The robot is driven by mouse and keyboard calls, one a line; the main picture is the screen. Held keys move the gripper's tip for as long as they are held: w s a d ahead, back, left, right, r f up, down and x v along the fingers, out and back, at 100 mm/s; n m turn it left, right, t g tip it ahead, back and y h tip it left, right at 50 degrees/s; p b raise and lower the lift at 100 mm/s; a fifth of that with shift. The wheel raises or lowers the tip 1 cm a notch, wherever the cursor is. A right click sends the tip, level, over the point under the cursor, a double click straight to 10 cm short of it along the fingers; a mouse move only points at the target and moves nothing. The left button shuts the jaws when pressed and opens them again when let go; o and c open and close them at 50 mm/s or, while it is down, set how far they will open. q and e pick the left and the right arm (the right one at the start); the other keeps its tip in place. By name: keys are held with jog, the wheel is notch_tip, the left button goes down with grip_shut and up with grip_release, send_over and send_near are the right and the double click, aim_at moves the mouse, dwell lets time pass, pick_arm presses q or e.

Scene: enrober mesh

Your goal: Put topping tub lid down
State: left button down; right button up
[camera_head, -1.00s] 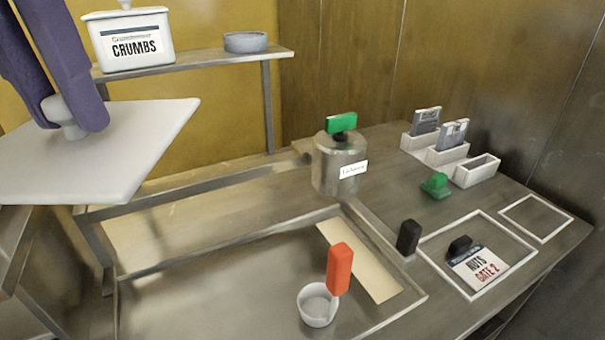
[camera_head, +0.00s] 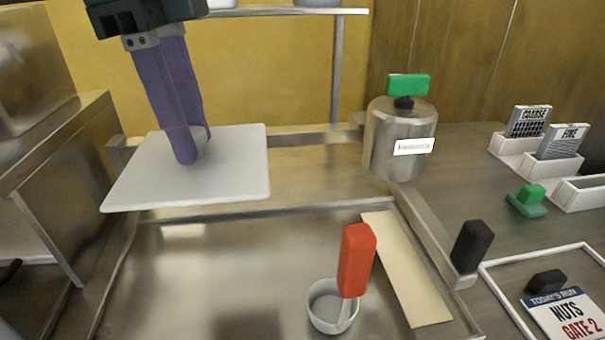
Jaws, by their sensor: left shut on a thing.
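The topping tub lid is a flat, light grey, rectangular board (camera_head: 235,172) with a knob on top, at the left of the head view. My left gripper (camera_head: 188,150), with purple fingers, is shut on the lid's knob. The lid looks level and overlaps the far left part of the steel tray. I cannot tell whether it touches the surface below. The knob is mostly hidden by the fingers. My right gripper is not in view.
A white cup (camera_head: 325,312) with a red-handled tool (camera_head: 357,260) stands in the steel tray (camera_head: 215,265). A metal canister (camera_head: 400,140) with a green handle stands behind. Right are a black block (camera_head: 468,246), a green-handled piece (camera_head: 528,200) and white card holders (camera_head: 548,168). The tray's middle is free.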

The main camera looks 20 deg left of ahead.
aim_at(230, 281)
pick_arm(q)
notch_tip(230, 281, down, 18)
jog(key=shift+f+b, duration=0.2)
jog(key=shift+b, duration=1.05)
jog(key=shift+f, duration=0.2)
jog(key=c, duration=0.6)
grip_release()
jog(key=shift+c, duration=0.2)
jog(key=shift+r, duration=0.1)
